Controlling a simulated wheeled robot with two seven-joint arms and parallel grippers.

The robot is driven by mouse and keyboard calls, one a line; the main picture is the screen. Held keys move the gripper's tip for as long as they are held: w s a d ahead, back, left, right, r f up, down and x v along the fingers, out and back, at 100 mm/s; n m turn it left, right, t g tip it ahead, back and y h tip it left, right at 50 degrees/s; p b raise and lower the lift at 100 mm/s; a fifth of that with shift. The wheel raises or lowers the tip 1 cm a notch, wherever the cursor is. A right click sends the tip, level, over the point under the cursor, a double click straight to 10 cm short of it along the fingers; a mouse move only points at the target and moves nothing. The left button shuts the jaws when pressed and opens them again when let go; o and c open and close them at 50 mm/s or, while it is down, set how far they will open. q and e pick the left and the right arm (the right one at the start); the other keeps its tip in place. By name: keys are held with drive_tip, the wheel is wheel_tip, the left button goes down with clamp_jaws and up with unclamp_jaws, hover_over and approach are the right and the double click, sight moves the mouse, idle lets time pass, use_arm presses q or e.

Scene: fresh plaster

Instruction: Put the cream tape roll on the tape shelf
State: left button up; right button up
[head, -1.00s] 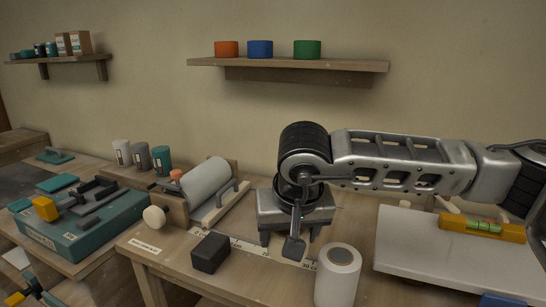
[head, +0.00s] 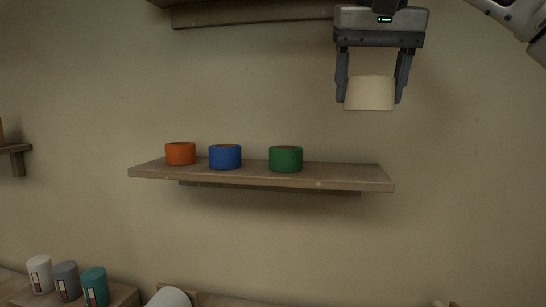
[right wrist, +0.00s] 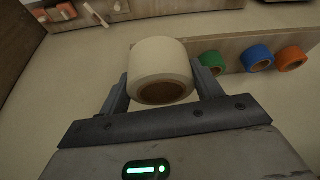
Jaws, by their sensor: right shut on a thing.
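The cream tape roll (head: 369,92) is held upright between the two fingers of my right gripper (head: 370,99), which points down at the upper right in the head view. The roll is in the air, above the level of the right end of the tape shelf (head: 340,176) and apart from it. In the right wrist view the cream roll (right wrist: 162,66) sits between the fingers, with the shelf (right wrist: 236,45) beyond it to the right. Orange (head: 180,154), blue (head: 225,157) and green (head: 286,159) rolls stand on the shelf's left and middle. My left gripper is not in view.
The shelf's right part, beside the green roll, is bare. Another shelf (head: 250,14) runs along the top edge. White (head: 40,275), grey (head: 67,282) and teal (head: 95,287) containers stand at lower left. A small shelf (head: 16,148) is at far left.

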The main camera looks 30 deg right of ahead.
drive_tip(key=w+d+f, duration=0.2)
drive_tip(key=w+f, duration=0.1)
drive_tip(key=w+d+f, duration=0.6)
drive_tip(key=w, duration=0.1)
drive_tip(key=shift+w, duration=0.1)
drive_tip(key=shift+w+d+f, duration=0.15)
drive_tip(key=shift+w+f, duration=0.1)
drive_tip(key=shift+f, duration=0.1)
drive_tip(key=shift+d+f, duration=0.1)
drive_tip(key=shift+f, duration=1.5)
drive_tip(key=shift+f, duration=0.1)
drive_tip(key=o, duration=1)
